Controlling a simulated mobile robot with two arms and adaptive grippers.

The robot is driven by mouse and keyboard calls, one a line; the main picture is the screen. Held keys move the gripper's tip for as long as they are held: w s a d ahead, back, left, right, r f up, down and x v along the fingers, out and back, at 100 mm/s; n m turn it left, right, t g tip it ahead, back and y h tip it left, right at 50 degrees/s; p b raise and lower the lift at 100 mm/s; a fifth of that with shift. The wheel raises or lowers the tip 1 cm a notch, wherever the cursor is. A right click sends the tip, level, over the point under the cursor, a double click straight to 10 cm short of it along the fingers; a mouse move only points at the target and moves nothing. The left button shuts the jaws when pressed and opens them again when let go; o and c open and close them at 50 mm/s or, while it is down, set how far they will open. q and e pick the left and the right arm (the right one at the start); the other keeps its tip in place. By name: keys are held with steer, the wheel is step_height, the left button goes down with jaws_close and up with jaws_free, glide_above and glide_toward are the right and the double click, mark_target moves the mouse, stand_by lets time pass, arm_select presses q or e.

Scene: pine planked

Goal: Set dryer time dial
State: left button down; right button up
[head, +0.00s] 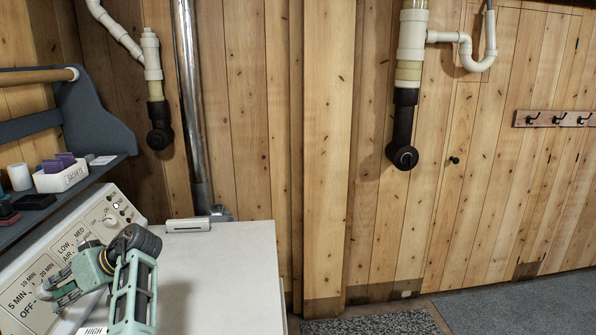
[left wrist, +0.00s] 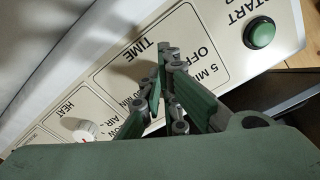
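The cream control panel (head: 30,271) slopes at the lower left of the head view, with 5 MIN, 10 MIN, 20 MIN and OFF labels. In the left wrist view the TIME area (left wrist: 128,72) shows upside down. My left gripper (head: 43,291) has its fingertips over that area; they also show in the left wrist view (left wrist: 167,70), close together. The fingers cover the spot of the time dial, so I cannot tell whether they hold it. My right gripper is not in view.
A white heat dial (left wrist: 85,130) and a green START button (left wrist: 259,35) sit on either side of the time area. A shelf (head: 75,183) with small boxes stands behind the panel. The white dryer top (head: 225,275) is mostly clear to the right.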

arm_select(q)
steer(key=shift+w+f, duration=0.2)
steer(key=shift+f, duration=0.15)
steer(key=shift+f, duration=0.1)
steer(key=p+v, duration=0.1)
steer(key=v, duration=0.4)
steer(key=shift+w+d+p, duration=0.15)
steer(key=shift+d+p, duration=0.2)
steer(key=shift+d, duration=0.1)
stand_by(0.4)
